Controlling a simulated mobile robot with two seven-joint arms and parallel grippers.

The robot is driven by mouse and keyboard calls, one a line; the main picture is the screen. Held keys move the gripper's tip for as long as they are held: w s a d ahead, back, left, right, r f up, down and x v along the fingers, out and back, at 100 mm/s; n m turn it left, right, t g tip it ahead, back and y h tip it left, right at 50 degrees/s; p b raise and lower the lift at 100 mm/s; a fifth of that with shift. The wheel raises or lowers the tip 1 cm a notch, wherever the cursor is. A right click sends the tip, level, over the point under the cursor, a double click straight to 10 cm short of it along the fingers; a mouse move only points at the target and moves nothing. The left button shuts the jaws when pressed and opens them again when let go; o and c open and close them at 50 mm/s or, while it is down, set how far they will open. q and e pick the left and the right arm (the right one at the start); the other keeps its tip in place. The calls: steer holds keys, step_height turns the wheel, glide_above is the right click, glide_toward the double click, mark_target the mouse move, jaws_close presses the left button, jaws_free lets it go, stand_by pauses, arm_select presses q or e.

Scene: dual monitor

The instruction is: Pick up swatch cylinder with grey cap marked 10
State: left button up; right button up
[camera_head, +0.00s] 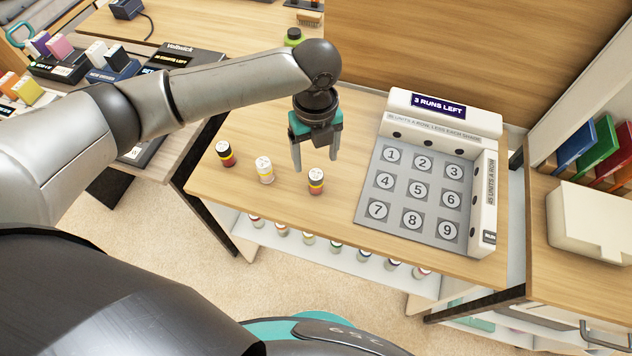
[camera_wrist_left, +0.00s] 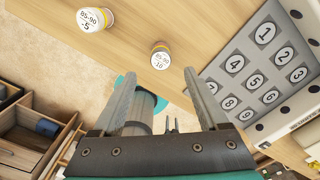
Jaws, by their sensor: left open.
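A small cylinder (camera_head: 316,181) with a pale cap and red and yellow bands stands upright on the wooden table (camera_head: 245,125), left of the numbered tray. In the left wrist view its cap (camera_wrist_left: 160,54) reads 85-90 and -10. My left gripper (camera_head: 316,164) is open, pointing down close above this cylinder; in the wrist view the cap lies just beyond the fingertips (camera_wrist_left: 160,76), not between them. A second cylinder (camera_head: 264,170) stands to its left; its cap (camera_wrist_left: 95,20) reads -5. A third, darker cylinder (camera_head: 226,153) stands farther left, its marking unreadable. My right gripper is not in view.
The grey tray (camera_head: 366,195) with numbered spots and raised white walls stands right of the cylinders, below a "3 runs left" sign (camera_head: 438,105). Several more cylinders stand on a lower shelf (camera_head: 345,262).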

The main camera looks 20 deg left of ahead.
mark_target(316, 175)
arm_select(q)
step_height(316, 175, down, 8)
steer(key=shift+b, duration=1.1)
steer(key=shift+r, duration=0.1)
jaws_close()
